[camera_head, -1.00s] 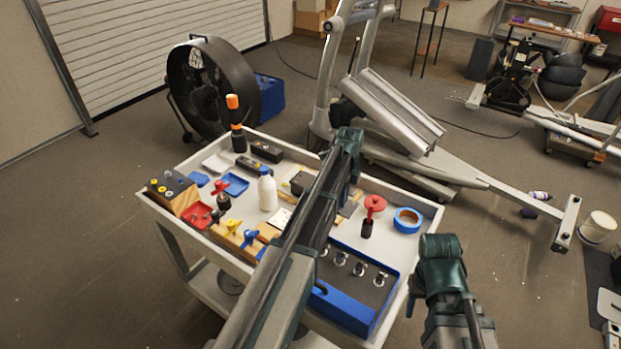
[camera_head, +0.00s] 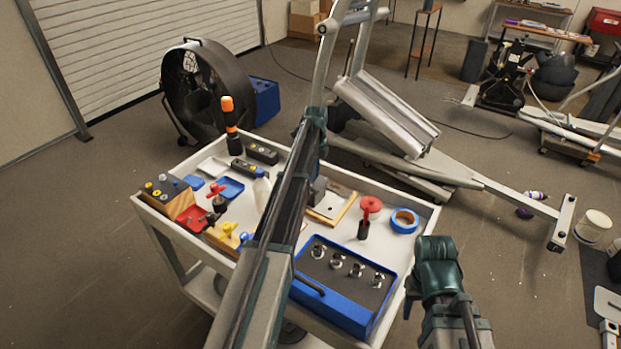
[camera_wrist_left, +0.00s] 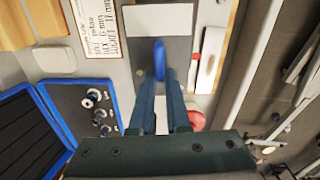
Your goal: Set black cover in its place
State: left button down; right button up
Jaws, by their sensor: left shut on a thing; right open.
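In the left wrist view my left gripper (camera_wrist_left: 161,85) is shut on a narrow blue grip. A flat dark plate (camera_wrist_left: 142,50), which looks like the black cover, lies around and behind the grip. It has a white rectangle at its far end. I cannot tell how high the plate is above the cart. In the head view my left arm crosses the cart and hides the gripper. A wood-edged white tray (camera_head: 343,207) shows just right of the arm. My right arm is folded at the lower right, and its fingers do not show.
On the cart, a blue case (camera_head: 333,309) with sockets sits at the front. A red-topped tool (camera_head: 370,205) and blue tape (camera_head: 404,220) stand at the right. An orange-handled tool (camera_head: 229,115) stands at the back left. Several small tools crowd the left side.

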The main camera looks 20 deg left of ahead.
pick_arm(q)
jog(key=shift+w+a, duration=0.15)
jog(key=shift+a, duration=0.1)
jog(key=shift+w+a, duration=0.2)
jog(key=shift+w+a+f+b, duration=0.3)
jog(key=shift+a, duration=0.15)
jog(key=shift+w+a+f+b, duration=0.25)
jog(key=shift+w+a, duration=0.05)
jog(key=shift+a, duration=0.15)
notch_tip(320, 180, down, 3)
jog(key=b, duration=0.3)
jog(key=shift+s+d, duration=0.1)
jog(key=shift+d, duration=0.05)
jog(key=shift+r, duration=0.2)
jog(key=c, duration=0.9)
grip_release()
notch_tip(320, 180, up, 12)
jog(key=p, duration=1.2)
